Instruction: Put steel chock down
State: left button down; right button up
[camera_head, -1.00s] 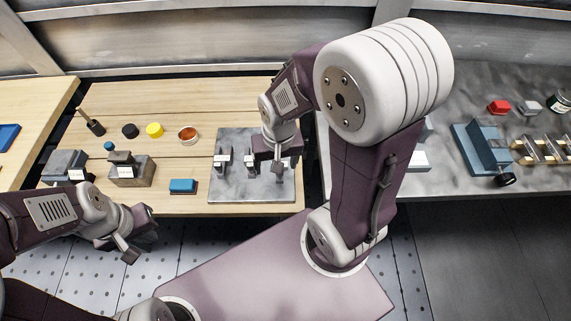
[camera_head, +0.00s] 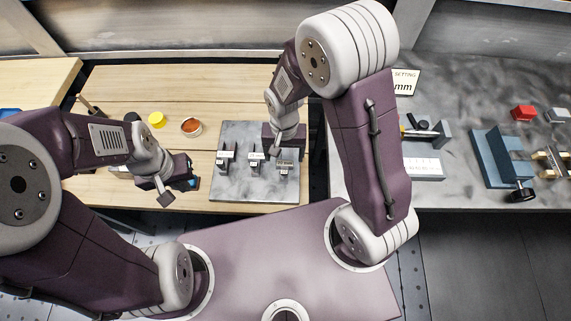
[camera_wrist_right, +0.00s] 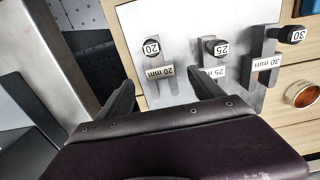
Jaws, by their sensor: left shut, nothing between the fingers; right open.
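A grey metal plate (camera_head: 235,188) lies on the wooden bench and bears three metal pieces. In the right wrist view they carry the labels 20 mm (camera_wrist_right: 166,71), 25 mm (camera_wrist_right: 213,72) and 30 mm (camera_wrist_right: 265,65). I cannot tell which piece is the steel chock. My right gripper (camera_head: 281,152) is over the plate's right part, by the 20 mm piece (camera_head: 285,168). In the right wrist view its fingers (camera_wrist_right: 164,92) are spread, with nothing held between them. My left gripper (camera_head: 166,198) is shut and empty at the bench's front edge, left of the plate.
A blue block (camera_head: 190,184) is close beside my left gripper. A yellow disc (camera_head: 157,120) and a brown-filled round dish (camera_head: 191,126) lie behind it. A blue fixture (camera_head: 492,160) and a red block (camera_head: 523,113) are on the grey bench at right, past a gap between benches.

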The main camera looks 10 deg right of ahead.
aim_at(285, 165)
jog(key=shift+s+f, duration=0.1)
jog(key=shift+f, duration=0.3)
notch_tip(285, 165, down, 5)
jog(key=shift+r, duration=0.2)
grip_shut()
